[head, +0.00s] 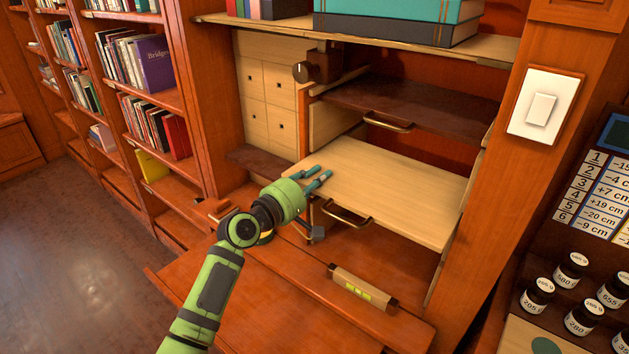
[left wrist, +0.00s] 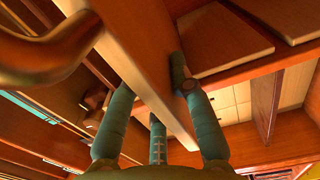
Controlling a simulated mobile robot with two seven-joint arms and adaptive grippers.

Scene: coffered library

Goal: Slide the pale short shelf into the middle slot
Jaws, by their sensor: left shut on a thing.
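The pale short shelf (head: 395,190) is a light wooden board with a brass handle (head: 347,216) on its front edge. It lies below a dark shelf (head: 405,108) in the open bay of the cabinet. I cannot tell how far its back edge reaches in or which slot its sides are in. My left gripper (head: 318,179) is shut on the pale shelf's front left corner. In the left wrist view the board (left wrist: 145,75) passes between the fingers, with the handle (left wrist: 45,50) beside it at upper left. My right gripper is out of view.
A spirit level (head: 360,290) lies on the lower board in front. Teal and dark books (head: 395,20) rest on the top shelf. The cabinet's right post (head: 490,160) carries a switch plate (head: 543,106). Several small bottles (head: 585,318) stand at the right.

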